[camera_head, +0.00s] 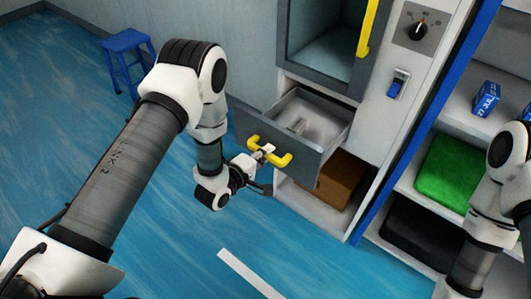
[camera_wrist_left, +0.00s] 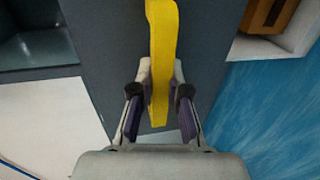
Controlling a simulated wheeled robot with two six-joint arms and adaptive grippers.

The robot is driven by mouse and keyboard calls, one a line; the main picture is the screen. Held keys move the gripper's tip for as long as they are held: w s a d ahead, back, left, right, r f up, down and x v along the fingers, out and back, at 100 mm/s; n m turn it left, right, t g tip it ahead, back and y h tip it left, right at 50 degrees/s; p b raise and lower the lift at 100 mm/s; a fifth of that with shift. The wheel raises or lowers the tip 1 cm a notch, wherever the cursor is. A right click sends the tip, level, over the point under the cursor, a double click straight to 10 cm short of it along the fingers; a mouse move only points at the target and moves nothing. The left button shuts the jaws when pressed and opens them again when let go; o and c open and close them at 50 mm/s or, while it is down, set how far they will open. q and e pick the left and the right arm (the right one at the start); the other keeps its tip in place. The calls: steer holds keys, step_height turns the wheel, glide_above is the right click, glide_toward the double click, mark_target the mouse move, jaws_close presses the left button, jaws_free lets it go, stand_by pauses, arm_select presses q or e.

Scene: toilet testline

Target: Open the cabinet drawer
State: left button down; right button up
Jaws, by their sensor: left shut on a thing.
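The cabinet drawer stands pulled out, with a grey front (camera_head: 300,165) and a pale, empty-looking inside (camera_head: 305,115). A yellow handle (camera_head: 285,160) is fixed across its front. My left gripper (camera_head: 266,151) is at the handle, coming from the left. In the left wrist view the yellow handle (camera_wrist_left: 162,60) passes between the two fingers of my left gripper (camera_wrist_left: 160,100), which is shut on it. The dark drawer front (camera_wrist_left: 110,60) lies behind the handle. My right arm shows at the right edge of the head view; its gripper is out of view.
Above the drawer is a windowed door with a yellow handle (camera_head: 367,28). A knob (camera_head: 417,29) and blue switch (camera_head: 398,83) sit beside it. A brown box (camera_head: 340,180) lies in the opening below. Shelves at right hold a green item (camera_head: 450,172). A blue stool (camera_head: 126,50) stands far left.

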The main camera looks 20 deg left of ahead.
arm_select(q)
steer(key=shift+s+a, duration=0.1)
steer(key=shift+s, duration=0.2)
arm_select(e)
steer(key=shift+s+a, duration=0.1)
steer(key=shift+s, duration=0.25)
arm_select(q)
steer(key=c, duration=1.1)
jaws_free()
steer(key=shift+c, duration=0.2)
steer(key=v, duration=1.2)
